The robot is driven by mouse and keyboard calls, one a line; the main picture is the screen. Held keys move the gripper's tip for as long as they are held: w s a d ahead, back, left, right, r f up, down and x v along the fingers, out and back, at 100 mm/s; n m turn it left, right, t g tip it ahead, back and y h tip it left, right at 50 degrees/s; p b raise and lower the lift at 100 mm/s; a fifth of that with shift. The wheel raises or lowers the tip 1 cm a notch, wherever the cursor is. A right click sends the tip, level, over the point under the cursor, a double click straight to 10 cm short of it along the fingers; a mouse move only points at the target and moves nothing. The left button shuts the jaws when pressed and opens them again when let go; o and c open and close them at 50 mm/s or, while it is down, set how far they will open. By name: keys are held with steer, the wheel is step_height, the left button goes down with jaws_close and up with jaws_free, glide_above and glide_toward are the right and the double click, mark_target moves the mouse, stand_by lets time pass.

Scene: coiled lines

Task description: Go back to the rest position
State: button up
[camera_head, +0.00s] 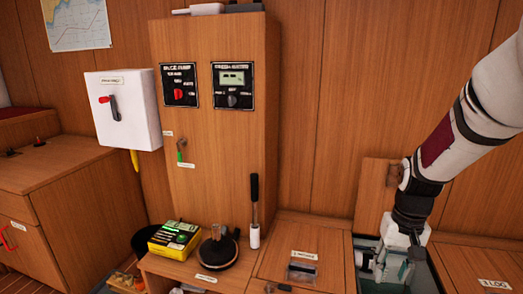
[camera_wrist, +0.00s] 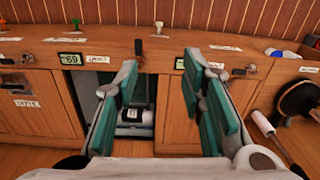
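My gripper (camera_head: 392,272) is at the lower right of the head view, pointing down at an open locker (camera_head: 358,250) in the wooden bench. Its lower part is at the picture's bottom edge. In the wrist view my gripper (camera_wrist: 160,70) has its two teal-padded fingers spread wide, with nothing held between them. Beyond the fingers, a dark cylinder with a white label (camera_wrist: 134,115) lies in an opening of the wooden front, apart from the pads.
A raised wooden lid (camera_head: 374,190) stands behind the locker. To the left are a tall wooden cabinet (camera_head: 222,140), a white switch box (camera_head: 122,108), a yellow-and-black device (camera_head: 174,238), a black round base (camera_head: 216,252) and an upright black-and-white handle (camera_head: 254,212).

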steer(key=s+a+r+n, duration=0.1)
steer(key=s+a+r, duration=0.6)
steer(key=s+r, duration=0.55)
steer(key=s+a+r+n, duration=0.1)
steer(key=s+a, duration=0.1)
steer(key=s, duration=0.7)
steer(key=s+a+r+n, duration=0.1)
steer(key=s+a, duration=0.1)
steer(key=s, duration=0.6)
step_height(320, 180, up, 29)
steer(key=t+p, duration=0.4)
steer(key=p, duration=2.3)
steer(key=shift+s+d+p, duration=0.2)
steer(key=shift+d+p, duration=0.05)
steer(key=shift+p, duration=0.05)
steer(key=shift+f, duration=0.1)
